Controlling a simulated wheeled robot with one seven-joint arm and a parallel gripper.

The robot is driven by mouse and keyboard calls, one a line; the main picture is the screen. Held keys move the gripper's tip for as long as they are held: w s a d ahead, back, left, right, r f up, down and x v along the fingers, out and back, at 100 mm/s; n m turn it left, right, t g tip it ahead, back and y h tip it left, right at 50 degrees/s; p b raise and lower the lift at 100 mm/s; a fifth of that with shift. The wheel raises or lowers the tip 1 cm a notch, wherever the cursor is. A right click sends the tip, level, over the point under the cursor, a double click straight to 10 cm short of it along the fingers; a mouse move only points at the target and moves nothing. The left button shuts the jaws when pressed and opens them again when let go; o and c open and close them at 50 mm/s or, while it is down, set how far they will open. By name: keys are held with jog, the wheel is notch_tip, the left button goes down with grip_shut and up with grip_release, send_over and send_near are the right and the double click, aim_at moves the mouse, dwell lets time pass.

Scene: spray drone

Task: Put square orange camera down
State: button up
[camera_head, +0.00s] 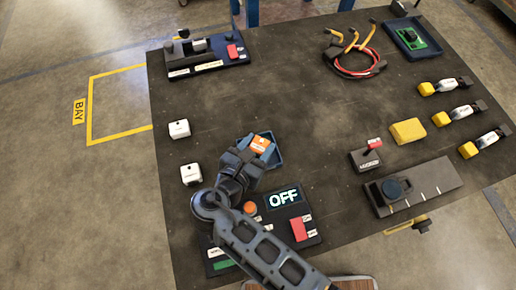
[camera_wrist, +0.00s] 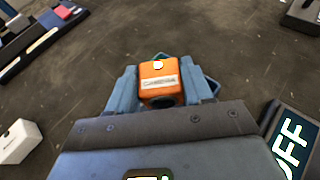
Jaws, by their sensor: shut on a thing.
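The square orange camera (camera_head: 259,144) is at the end of my gripper (camera_head: 252,149), left of the middle of the dark table. In the wrist view the orange camera (camera_wrist: 159,73) sits between the two blue-grey fingers of my gripper (camera_wrist: 160,88), which are shut on it. Its label and dark lens show. A small blue tray (camera_head: 275,157) is under or just behind it, and a blue rim (camera_wrist: 209,82) shows past the fingers in the wrist view. I cannot tell whether the camera touches the tray.
A panel with an OFF screen (camera_head: 283,198) and red switch lies near my arm. Two white blocks (camera_head: 179,129) (camera_head: 191,174) stand on the left. A yellow block (camera_head: 408,131) and red-topped switch (camera_head: 367,158) are on the right. The dark table's (camera_head: 300,110) middle is clear.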

jog(key=shift+f, duration=1)
jog(key=shift+f, duration=0.1)
jog(key=o, duration=0.9)
jog(key=v, duration=1.2)
